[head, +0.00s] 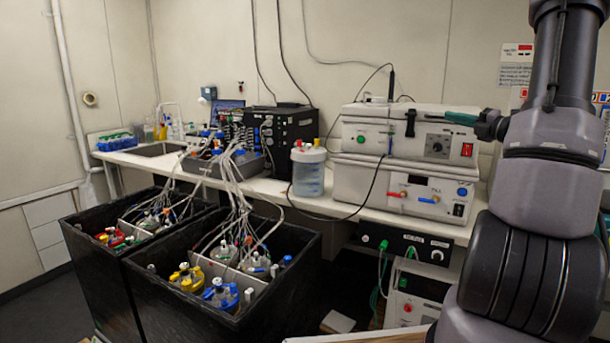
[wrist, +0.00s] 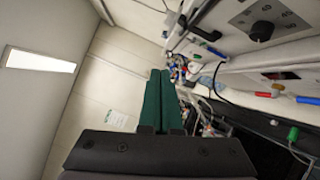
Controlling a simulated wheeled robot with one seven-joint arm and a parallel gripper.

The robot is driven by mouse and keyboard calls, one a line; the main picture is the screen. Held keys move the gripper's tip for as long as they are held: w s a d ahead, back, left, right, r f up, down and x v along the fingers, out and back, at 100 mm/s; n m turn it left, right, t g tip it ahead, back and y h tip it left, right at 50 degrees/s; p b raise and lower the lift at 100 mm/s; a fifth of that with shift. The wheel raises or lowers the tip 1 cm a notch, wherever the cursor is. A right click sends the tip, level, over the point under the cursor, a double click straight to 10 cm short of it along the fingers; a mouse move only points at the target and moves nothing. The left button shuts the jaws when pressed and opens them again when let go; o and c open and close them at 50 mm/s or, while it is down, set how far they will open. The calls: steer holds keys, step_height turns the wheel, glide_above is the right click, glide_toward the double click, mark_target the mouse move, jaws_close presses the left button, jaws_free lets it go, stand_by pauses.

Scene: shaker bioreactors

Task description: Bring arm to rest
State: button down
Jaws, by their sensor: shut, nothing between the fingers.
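My arm (head: 545,180) stands at the right side of the head view, its upper part vertical. My gripper (head: 452,116) points left, with its green fingers in front of the upper white instrument (head: 375,140). In the wrist view my gripper (wrist: 160,73) shows its two green fingers side by side, shut with nothing between them. I cannot tell the exact gap between the fingers and the instrument's front.
A white bench (head: 270,188) runs along the wall, carrying a black device (head: 278,140) and a clear container (head: 308,175). Two black bins with tubed, coloured-cap vessels stand in front, including the nearer bin (head: 295,265). A control box (head: 405,245) hangs below the bench.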

steer(key=s+a+r+n+g, duration=0.1)
steer(key=s+a+n+g, duration=0.3)
steer(key=a+n, duration=0.35)
steer(key=s+a+n+g+y, duration=0.1)
steer(key=s+a+n+g, duration=0.25)
steer(key=a+n, duration=0.4)
steer(key=s+a+r+n+g, duration=0.1)
steer(key=s+a+n+g, duration=0.35)
steer(key=a, duration=0.55)
steer(key=s+a+n+t+h, duration=0.1)
steer(key=s+n+t+h, duration=0.1)
steer(key=s+n+h, duration=0.6)
steer(key=s+n, duration=0.7)
steer(key=n, duration=0.6)
steer(key=shift+r, duration=0.15)
